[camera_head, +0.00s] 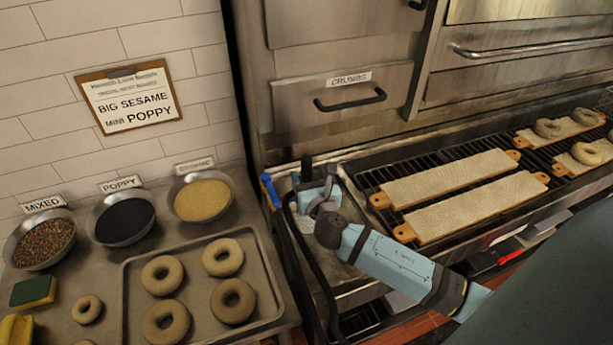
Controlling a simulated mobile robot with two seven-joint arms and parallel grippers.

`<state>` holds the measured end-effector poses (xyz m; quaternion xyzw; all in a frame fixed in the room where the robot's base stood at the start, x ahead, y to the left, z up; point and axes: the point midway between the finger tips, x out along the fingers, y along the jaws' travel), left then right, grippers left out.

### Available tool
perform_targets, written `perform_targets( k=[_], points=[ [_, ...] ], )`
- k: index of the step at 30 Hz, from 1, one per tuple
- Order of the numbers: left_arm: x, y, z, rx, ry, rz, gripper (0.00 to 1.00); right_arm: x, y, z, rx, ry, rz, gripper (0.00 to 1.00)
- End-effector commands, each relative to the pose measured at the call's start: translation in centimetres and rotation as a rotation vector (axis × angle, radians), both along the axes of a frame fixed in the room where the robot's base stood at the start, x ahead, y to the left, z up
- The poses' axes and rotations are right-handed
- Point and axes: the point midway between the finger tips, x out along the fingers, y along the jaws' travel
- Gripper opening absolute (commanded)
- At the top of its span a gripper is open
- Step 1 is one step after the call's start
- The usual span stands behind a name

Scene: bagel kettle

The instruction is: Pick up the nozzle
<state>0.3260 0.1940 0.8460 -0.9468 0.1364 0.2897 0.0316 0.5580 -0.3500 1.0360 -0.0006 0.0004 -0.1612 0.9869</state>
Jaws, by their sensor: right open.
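A bright blue piece, which looks like the nozzle (270,191), is at the left edge of the metal basin, beside the counter. A black hose (296,240) runs down close to it; I cannot tell where the two join. My right gripper (318,173) is open, just right of the blue piece and above the basin's back left corner. A gap shows between the gripper and the blue piece. My right arm comes in from the lower right and hides part of the basin. My left gripper is not in view.
The metal basin (341,272) lies below my right arm. Long boards (447,178) lie on a grill to the right, some with bagels. On the left counter are a tray (124,300) of bagels and several topping bowls (202,199). A drawer (345,100) labelled "crumbs" is behind.

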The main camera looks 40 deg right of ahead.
Motion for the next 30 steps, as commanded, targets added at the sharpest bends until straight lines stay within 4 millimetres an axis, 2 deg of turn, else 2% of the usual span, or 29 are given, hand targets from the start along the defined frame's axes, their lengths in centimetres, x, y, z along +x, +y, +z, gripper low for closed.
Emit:
perform_targets(
  k=[4, 12, 21, 23, 27, 30],
  points=[
    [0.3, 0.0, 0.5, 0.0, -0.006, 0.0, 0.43, 1.0, -0.4, 0.0, 0.0, 0.001, 0.0, 0.62],
    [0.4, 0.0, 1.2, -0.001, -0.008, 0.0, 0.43, 4.5, -1.8, -0.1, 0.001, 0.0, 0.0, 0.62],
    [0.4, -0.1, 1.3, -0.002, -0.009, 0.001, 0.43, 5.0, -2.1, -0.3, 0.002, 0.002, 0.001, 0.62],
    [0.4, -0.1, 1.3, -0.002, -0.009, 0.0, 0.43, 5.0, -2.0, -0.3, 0.002, 0.002, 0.0, 0.51],
    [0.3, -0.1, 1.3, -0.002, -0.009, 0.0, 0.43, 5.0, -2.1, -0.3, 0.002, 0.002, 0.0, 0.19],
    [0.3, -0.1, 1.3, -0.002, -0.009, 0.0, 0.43, 5.0, -2.1, -0.2, 0.001, 0.001, 0.0, 0.0]
  ],
)
